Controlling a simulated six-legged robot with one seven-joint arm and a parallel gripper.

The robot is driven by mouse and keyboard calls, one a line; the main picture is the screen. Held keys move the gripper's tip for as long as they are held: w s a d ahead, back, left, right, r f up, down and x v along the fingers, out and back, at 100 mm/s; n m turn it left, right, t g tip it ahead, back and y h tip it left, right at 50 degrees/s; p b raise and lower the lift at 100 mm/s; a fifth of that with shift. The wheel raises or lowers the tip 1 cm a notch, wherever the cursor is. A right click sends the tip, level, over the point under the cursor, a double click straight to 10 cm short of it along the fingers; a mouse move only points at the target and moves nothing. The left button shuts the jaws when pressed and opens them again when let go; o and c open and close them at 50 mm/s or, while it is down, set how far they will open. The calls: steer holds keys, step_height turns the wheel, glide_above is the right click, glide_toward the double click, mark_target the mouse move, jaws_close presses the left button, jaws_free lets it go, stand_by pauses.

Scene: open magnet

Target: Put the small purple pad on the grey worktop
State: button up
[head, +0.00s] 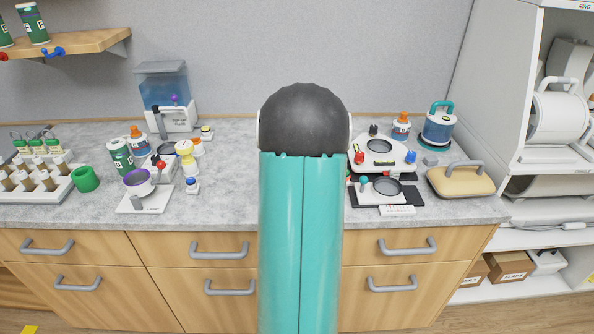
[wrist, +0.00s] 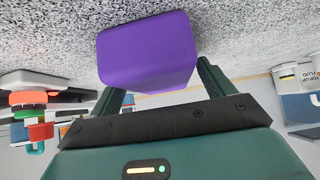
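The small purple pad (wrist: 148,50) shows large in the wrist view as a block with rounded edges. My gripper (wrist: 162,90) has one finger at each side of it and appears shut on it. The pad stands out against the speckled grey worktop (wrist: 45,35), which fills the top of the wrist view. I cannot tell whether the pad touches it. In the head view, the grey worktop (head: 230,190) runs along the wall. My arm hides the pad and my gripper there.
Left on the worktop are a scale with a purple-rimmed bowl (head: 139,183), a green ring (head: 85,179), bottles and a tube rack (head: 42,182). Right are a white tray (head: 382,146), a small scale (head: 383,187), a teal-lidded jar (head: 438,125) and a tan handled block (head: 460,181). Shelves stand far right.

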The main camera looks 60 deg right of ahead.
steer(key=shift+r, duration=0.15)
steer(key=shift+s+a+r, duration=0.1)
steer(key=shift+a+r, duration=0.1)
steer(key=v, duration=1.1)
steer(key=shift+a, duration=0.2)
